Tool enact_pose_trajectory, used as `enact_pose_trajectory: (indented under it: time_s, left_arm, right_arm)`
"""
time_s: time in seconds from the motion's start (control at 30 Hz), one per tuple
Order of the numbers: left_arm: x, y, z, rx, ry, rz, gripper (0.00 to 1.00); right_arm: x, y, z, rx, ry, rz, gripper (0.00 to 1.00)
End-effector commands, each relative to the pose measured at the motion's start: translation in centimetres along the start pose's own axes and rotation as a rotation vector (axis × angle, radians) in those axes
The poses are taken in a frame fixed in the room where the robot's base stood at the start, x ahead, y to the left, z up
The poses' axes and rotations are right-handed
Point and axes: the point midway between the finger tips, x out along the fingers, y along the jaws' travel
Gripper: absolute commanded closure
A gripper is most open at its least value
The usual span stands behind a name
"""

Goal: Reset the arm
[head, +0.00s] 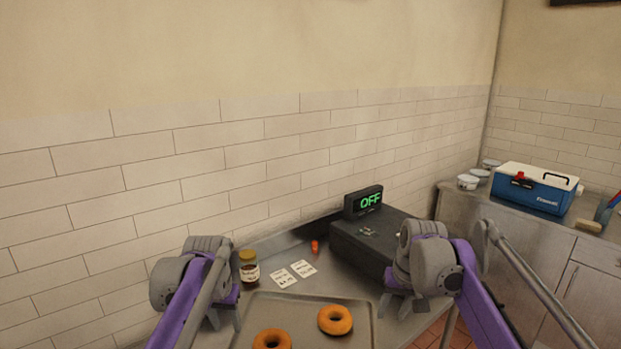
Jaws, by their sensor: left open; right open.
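My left gripper (226,315) is in the lower left of the head view, pointing down over the counter by the left side of a metal tray. It is open and I see nothing in it. My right gripper (394,303) is at the lower right, by the tray's right side and in front of the dark box. It is open and I see nothing in it. The purple and grey arms come in from the bottom edge and hide parts of the counter.
Two bagels (335,320) (272,340) lie on the tray (290,301). A dark box (362,243) carries an "OFF" display (364,201). A blue cooler (535,190) is on the right counter.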

Motion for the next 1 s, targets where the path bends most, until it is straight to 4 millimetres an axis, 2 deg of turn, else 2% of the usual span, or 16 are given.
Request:
enact_pose_trajectory:
  time_s: [0.03,0.27,0.47,0.6,0.7,0.8,1.0]
  left_arm:
    - [-0.5,0.3,2.0,-0.004,0.019,-0.002,0.53]
    - [-0.8,1.7,10.9,-0.031,0.108,-0.008,0.53]
    - [1.1,2.8,19.5,-0.055,0.186,-0.011,0.53]
    - [3.4,3.5,25.0,-0.07,0.235,-0.011,0.53]
    - [4.9,3.8,28.0,-0.077,0.262,-0.01,0.53]
    - [6.0,4.0,29.8,-0.082,0.279,-0.01,0.53]
    - [6.7,4.1,30.8,-0.086,0.29,-0.009,0.53]
  right_arm:
    - [-0.3,0.0,2.0,-0.008,0.019,0.005,0.56]
    - [0.1,0.6,11.1,-0.039,0.106,0.029,0.56]
    - [2.8,1.5,20.2,-0.07,0.182,0.046,0.56]
    - [5.5,2.3,26.1,-0.089,0.23,0.057,0.56]
    - [7.3,2.7,29.2,-0.1,0.255,0.063,0.56]
    - [8.5,3.1,31.2,-0.107,0.273,0.067,0.56]
    - [9.2,3.2,32.3,-0.112,0.283,0.069,0.56]
